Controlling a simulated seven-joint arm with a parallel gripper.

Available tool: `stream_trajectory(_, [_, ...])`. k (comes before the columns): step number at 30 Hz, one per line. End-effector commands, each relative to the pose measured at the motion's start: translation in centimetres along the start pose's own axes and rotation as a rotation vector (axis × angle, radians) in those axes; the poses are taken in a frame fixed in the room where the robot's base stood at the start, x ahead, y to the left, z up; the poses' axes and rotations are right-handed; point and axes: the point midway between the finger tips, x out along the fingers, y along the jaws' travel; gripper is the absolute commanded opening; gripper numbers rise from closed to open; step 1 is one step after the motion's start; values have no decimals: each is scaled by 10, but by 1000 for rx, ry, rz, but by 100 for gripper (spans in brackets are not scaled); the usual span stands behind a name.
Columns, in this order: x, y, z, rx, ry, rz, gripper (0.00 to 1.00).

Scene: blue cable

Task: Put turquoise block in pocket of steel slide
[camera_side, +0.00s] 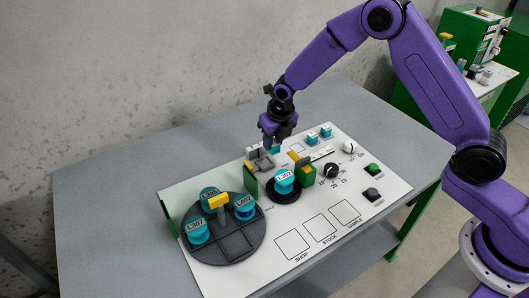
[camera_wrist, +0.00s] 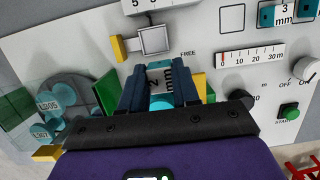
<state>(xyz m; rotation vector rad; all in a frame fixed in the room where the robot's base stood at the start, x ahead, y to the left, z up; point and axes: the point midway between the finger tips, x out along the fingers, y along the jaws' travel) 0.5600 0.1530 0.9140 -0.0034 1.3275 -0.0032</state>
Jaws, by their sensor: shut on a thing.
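The turquoise block (camera_wrist: 160,74), marked "2 mm", is between the fingers of my gripper (camera_wrist: 160,88) in the wrist view. My gripper is shut on it. In the side view my gripper (camera_side: 276,143) points down over the panel, and a bit of the turquoise block (camera_side: 275,149) shows below the fingers. The steel slide (camera_side: 262,162) is a grey piece with a square pocket, just left of and below the block in the side view. In the wrist view the slide's pocket (camera_wrist: 154,39) looks empty and lies above the block in the picture, apart from it.
More turquoise blocks (camera_side: 312,137) sit at the panel's back. A dark round tray (camera_side: 232,248) holds labelled turquoise pucks at the left. A small dark turntable (camera_side: 284,194) bears one puck between green, yellow-topped posts (camera_side: 308,174). Knobs and a green button (camera_side: 373,168) are at right.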

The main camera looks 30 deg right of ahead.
Motion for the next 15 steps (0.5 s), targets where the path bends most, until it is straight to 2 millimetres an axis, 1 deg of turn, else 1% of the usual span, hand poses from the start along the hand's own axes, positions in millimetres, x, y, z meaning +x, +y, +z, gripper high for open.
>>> stream_trajectory(1, [10,2,4,0,2,-1,0])
stream_trajectory(6, [32,6,14,0,0,0,0])
stream_trajectory(13, [44,9,21,0,-1,0,0])
stream_trajectory(15, [51,10,23,1,0,0,0])
